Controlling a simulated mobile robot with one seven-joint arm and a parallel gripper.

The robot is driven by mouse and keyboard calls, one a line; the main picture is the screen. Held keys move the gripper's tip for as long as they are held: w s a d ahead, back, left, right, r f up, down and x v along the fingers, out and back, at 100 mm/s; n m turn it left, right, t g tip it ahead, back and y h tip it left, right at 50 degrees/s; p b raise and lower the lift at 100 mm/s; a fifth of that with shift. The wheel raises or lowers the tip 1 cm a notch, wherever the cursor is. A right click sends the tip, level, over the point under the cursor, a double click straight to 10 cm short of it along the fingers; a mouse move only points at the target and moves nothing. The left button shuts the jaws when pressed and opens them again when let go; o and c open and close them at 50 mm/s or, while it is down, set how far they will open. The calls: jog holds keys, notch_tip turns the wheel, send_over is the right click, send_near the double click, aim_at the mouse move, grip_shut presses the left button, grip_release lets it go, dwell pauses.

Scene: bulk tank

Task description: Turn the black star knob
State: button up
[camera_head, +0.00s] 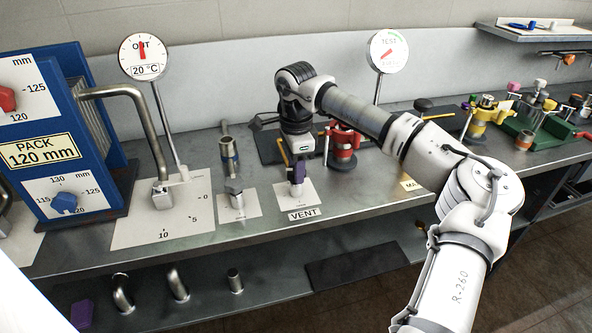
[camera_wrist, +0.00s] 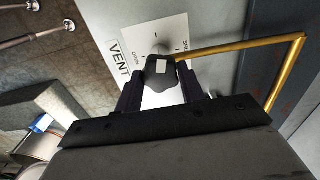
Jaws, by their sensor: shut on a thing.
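The black star knob (camera_wrist: 160,68) shows in the wrist view as a dark knob with a white mark on top. It stands on a white plate (camera_wrist: 150,35) labelled VENT, with OPEN beside the knob and part of another word at the far side. My gripper (camera_wrist: 161,88) is shut on the knob, one dark finger on each side. In the head view my gripper (camera_head: 298,173) points down over the VENT plate (camera_head: 312,198), and its fingers largely hide the knob.
A yellow rod (camera_wrist: 245,50) bends close beside the knob. A red fitting (camera_head: 343,145) stands just right of my gripper, and a metal valve stub (camera_head: 234,195) stands to its left. A dial (camera_head: 388,52) rises behind. A blue plate pack (camera_head: 65,140) fills the left.

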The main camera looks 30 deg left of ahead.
jog(key=m+b, duration=0.2)
jog(key=m, duration=0.5)
jog(key=m+b, duration=0.1)
jog(key=m, duration=0.3)
jog(key=shift+w, duration=0.1)
jog(key=shift+m+b, duration=0.3)
jog(key=shift+m, duration=1.4)
jog(key=o, duration=1)
notch_tip(320, 180, up, 14)
jog(key=shift+f+b, duration=0.1)
jog(key=shift+b, duration=0.3)
